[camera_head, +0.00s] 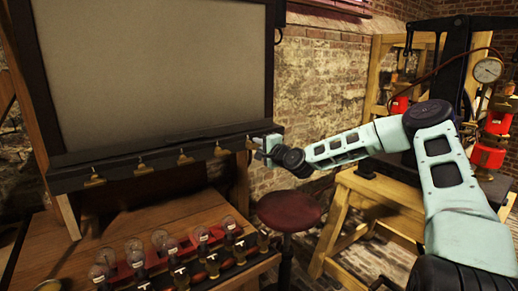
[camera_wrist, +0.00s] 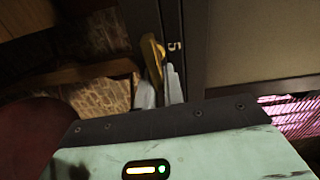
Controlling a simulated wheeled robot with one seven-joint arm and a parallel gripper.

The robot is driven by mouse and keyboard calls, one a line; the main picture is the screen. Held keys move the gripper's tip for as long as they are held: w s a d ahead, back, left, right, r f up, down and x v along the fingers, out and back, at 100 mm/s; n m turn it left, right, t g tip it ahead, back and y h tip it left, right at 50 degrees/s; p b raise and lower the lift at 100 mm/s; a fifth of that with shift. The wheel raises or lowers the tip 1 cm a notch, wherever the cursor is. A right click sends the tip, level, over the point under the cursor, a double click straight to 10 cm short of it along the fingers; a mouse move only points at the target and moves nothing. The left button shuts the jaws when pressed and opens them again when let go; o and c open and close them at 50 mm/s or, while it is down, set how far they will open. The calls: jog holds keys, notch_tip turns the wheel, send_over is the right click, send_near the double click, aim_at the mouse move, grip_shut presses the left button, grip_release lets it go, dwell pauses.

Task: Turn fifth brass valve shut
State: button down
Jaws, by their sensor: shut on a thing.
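A row of brass valves runs along the dark bar under the big grey panel, with one valve (camera_head: 222,150) just left of my gripper. My gripper (camera_head: 262,147) is at the right end of this bar. In the wrist view the brass valve (camera_wrist: 153,57) stands beside a mark reading 5 (camera_wrist: 175,47). The pale fingers of my gripper (camera_wrist: 160,88) are shut on its lower end, which they partly hide. The valve's lever lies nearly along the bar in this view, slightly tilted. In the head view my gripper covers most of this valve.
The grey panel (camera_head: 160,70) rises above the bar. Below, a wooden bench (camera_head: 50,240) carries several glass jars and bulbs. A dark red stool (camera_head: 289,211) stands under my forearm. A wooden frame with red parts and a gauge (camera_head: 488,70) is at the right.

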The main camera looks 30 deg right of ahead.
jog(key=shift+f+m, duration=0.1)
jog(key=shift+m, duration=0.3)
jog(key=c, duration=1.5)
grip_release()
jog(key=s+b, duration=0.3)
jog(key=s, duration=1.4)
jog(key=shift+s+d, duration=0.25)
jog(key=shift+d, duration=0.05)
